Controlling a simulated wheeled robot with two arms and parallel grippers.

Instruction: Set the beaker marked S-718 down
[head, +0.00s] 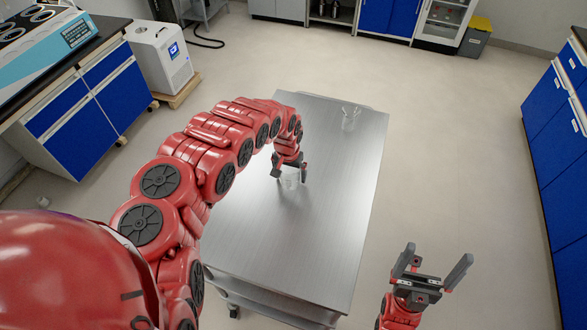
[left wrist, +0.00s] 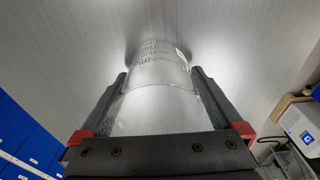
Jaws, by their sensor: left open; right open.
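A clear glass beaker (head: 290,183) stands on the steel table (head: 290,240), with my left gripper (head: 290,172) just above and around it. In the left wrist view the beaker (left wrist: 158,95) lies between the two dark fingers of the left gripper (left wrist: 159,72), which is open. Small dark writing shows on the beaker, but I cannot read it. I cannot tell whether the fingers touch the glass. A second clear beaker (head: 351,119) stands farther back on the table. My right gripper (head: 430,262) is open and empty, right of the table.
The table top is bare between and in front of the beakers. Blue cabinets (head: 95,105) with a blue-white device (head: 50,45) stand at left. A white machine (head: 160,58) stands on the floor beside them. More blue cabinets (head: 560,130) line the right.

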